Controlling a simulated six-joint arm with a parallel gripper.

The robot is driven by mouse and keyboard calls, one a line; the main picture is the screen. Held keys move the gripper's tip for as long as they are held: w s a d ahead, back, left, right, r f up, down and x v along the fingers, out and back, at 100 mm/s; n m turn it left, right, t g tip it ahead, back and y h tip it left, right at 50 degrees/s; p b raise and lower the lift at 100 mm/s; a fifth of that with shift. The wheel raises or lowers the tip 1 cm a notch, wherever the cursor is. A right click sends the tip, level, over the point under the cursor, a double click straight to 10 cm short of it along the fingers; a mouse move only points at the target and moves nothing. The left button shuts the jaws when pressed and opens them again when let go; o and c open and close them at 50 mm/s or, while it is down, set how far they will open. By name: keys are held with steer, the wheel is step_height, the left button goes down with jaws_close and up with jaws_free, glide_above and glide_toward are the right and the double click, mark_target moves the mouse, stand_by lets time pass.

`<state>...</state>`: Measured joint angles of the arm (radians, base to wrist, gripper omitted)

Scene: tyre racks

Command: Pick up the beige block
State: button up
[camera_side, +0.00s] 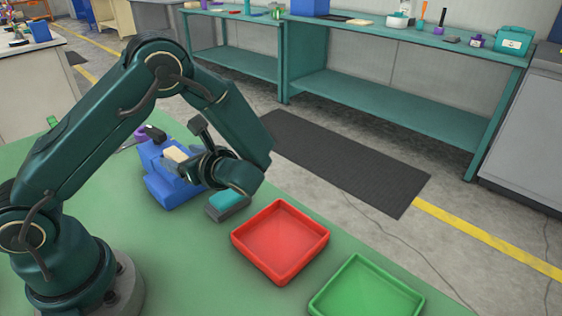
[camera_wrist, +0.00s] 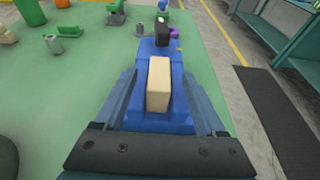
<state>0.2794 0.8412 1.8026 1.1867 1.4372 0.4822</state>
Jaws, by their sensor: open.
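The beige block (camera_side: 176,154) rests on top of a blue stepped stand (camera_side: 160,188) on the green table. In the wrist view the beige block (camera_wrist: 158,84) stands out in the middle, with the blue stand (camera_wrist: 150,55) under and behind it. My gripper (camera_side: 187,163) is at the block in the side view, and partly hides it and the stand. In the wrist view my gripper (camera_wrist: 160,92) is open, with one finger on each side of the block. I cannot tell whether either finger touches it.
A teal and grey block (camera_side: 228,205) lies right of the stand. A red tray (camera_side: 280,240) and a green tray (camera_side: 366,290) stand nearer the front right. A black item (camera_wrist: 162,33) stands at the stand's far end. Small parts lie at the far left in the wrist view.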

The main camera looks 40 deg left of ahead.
steer(key=shift+x, duration=0.95)
jaws_close()
steer(key=shift+r, duration=0.2)
